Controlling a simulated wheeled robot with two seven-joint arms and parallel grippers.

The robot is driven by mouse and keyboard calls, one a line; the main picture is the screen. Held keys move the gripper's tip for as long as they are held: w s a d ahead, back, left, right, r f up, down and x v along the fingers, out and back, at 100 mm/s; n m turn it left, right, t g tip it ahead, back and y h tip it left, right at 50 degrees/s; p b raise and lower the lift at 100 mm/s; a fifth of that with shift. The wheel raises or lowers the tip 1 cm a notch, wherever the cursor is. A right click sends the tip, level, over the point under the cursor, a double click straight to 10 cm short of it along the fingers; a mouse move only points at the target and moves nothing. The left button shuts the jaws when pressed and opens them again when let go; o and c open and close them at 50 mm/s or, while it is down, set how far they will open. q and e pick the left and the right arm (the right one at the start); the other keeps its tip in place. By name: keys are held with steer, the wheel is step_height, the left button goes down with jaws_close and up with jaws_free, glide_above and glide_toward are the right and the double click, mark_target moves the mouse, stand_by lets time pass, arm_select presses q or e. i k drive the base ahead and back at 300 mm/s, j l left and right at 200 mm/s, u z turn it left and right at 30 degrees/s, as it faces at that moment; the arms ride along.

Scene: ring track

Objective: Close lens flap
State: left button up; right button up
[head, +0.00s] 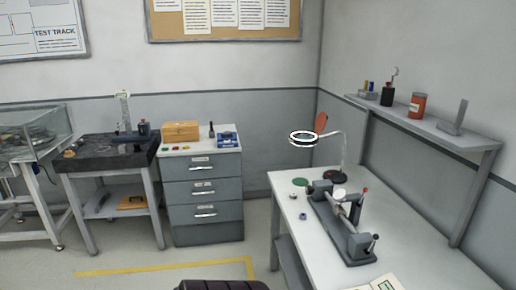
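A magnifier lamp (303,138) with a round lens in a black and white ring stands on the white table at the right. A thin curved neck joins its head to a dark round base (330,176) on the table. An orange-red flap (320,122) stands up at the back right edge of the lens ring, tilted open and not over the lens. Neither of my grippers shows in the head view.
A grey clamp-like device (341,221) stands on the white table (415,248) in front of the lamp, with small parts beside it. A wall shelf (430,128) with a red can (417,105) is on the right. A grey drawer cabinet (204,190) stands left.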

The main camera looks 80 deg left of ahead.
mark_target(320, 121)
steer(key=u, duration=1.95)
steer(key=i+j, duration=0.15)
steer(key=j+z, duration=0.05)
steer(key=j, duration=0.05)
